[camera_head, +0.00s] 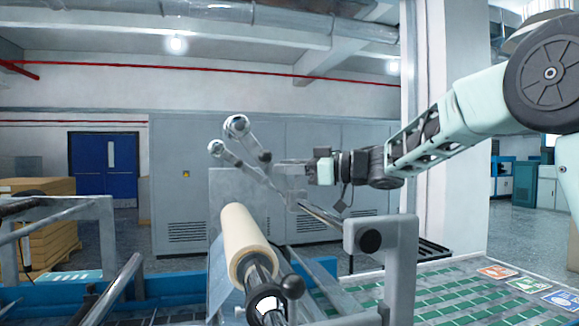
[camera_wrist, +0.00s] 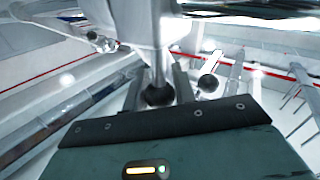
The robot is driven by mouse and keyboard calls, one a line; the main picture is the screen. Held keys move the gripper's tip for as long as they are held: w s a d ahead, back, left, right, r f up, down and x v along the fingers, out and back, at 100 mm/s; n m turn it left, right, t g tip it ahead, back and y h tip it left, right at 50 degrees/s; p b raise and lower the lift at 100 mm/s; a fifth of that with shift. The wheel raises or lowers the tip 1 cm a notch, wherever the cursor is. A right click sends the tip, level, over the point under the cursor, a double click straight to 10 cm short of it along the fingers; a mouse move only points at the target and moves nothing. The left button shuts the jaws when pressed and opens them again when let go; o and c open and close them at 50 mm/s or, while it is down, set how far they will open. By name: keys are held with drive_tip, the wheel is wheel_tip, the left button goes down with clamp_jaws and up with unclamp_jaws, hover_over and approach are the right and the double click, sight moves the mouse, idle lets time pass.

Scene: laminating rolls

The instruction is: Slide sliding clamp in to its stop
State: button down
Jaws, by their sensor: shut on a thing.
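The sliding clamp (camera_head: 297,194) appears to be the small grey block on the slanted steel bar (camera_head: 322,216), behind the cream roll. My gripper (camera_head: 285,170) reaches it from the right, at the far side of the machine, with its jaws shut at the clamp. In the wrist view, my gripper (camera_wrist: 160,88) has its fingers on either side of a metal stem with a dark ball knob (camera_wrist: 157,95), apparently the clamp's handle. The exact finger contact and the clamp's stop cannot be made out.
The cream roll (camera_head: 243,240) sits on a shaft in front of the clamp. Two lever arms with round ends (camera_head: 236,126) rise left of my gripper. A grey frame post (camera_head: 401,265) stands at right, beside a green-patterned surface (camera_head: 450,298).

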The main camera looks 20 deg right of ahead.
drive_tip(key=c, duration=1.1)
unclamp_jaws()
drive_tip(key=shift+c, duration=0.2)
drive_tip(key=b+v, duration=0.6)
drive_tip(key=v, duration=1.1)
drive_tip(key=shift+d+b, duration=0.2)
drive_tip(key=shift+b, duration=0.1)
drive_tip(key=shift+s, duration=0.15)
